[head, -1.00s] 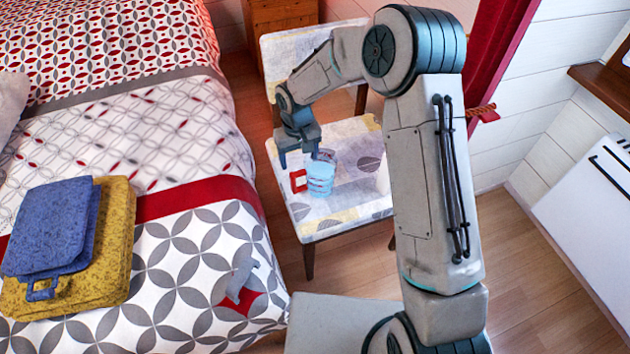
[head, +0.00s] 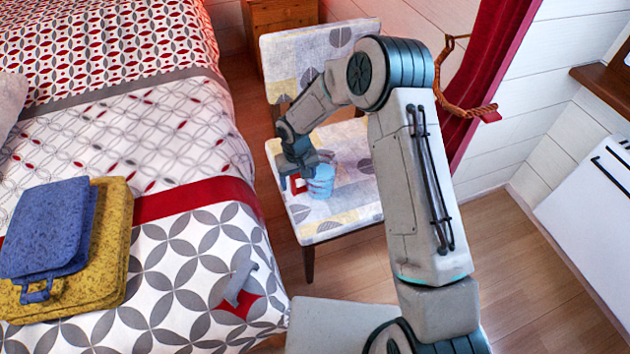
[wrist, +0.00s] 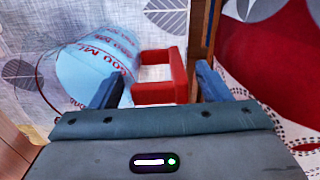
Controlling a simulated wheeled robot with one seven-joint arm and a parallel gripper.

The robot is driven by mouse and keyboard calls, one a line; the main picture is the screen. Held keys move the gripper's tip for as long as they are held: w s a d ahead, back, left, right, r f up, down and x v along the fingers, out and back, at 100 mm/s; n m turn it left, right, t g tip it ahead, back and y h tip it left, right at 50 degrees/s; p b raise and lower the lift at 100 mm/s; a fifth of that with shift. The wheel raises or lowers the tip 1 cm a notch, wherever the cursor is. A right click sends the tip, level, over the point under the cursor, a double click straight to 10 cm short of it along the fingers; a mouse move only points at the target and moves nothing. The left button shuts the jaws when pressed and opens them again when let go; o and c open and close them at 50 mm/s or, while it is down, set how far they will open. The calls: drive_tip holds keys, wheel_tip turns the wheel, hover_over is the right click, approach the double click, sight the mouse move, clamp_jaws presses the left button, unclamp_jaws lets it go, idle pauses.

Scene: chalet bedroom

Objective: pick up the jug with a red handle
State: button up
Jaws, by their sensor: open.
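The jug (head: 321,184) is light blue with a red handle (head: 299,185) and stands on the seat of the patterned chair. In the wrist view the jug body (wrist: 95,70) is at the left, with printed markings, and its red handle (wrist: 160,92) points toward my gripper. My gripper (head: 297,186) is low over the seat, at the handle side of the jug. In the wrist view my gripper's fingers (wrist: 160,88) are apart, with the handle between them. I cannot tell whether either finger touches it.
The chair (head: 330,225) has a backrest behind the jug. The bed (head: 190,205) is close on the left, bearing blue (head: 45,230) and yellow (head: 115,250) folded items and a grey object (head: 240,282). A red curtain (head: 480,100) hangs at the right. Wood floor (head: 500,230) is open there.

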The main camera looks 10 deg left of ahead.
drive_tip(key=c, duration=1.5)
clamp_jaws()
drive_tip(key=shift+r, duration=0.15)
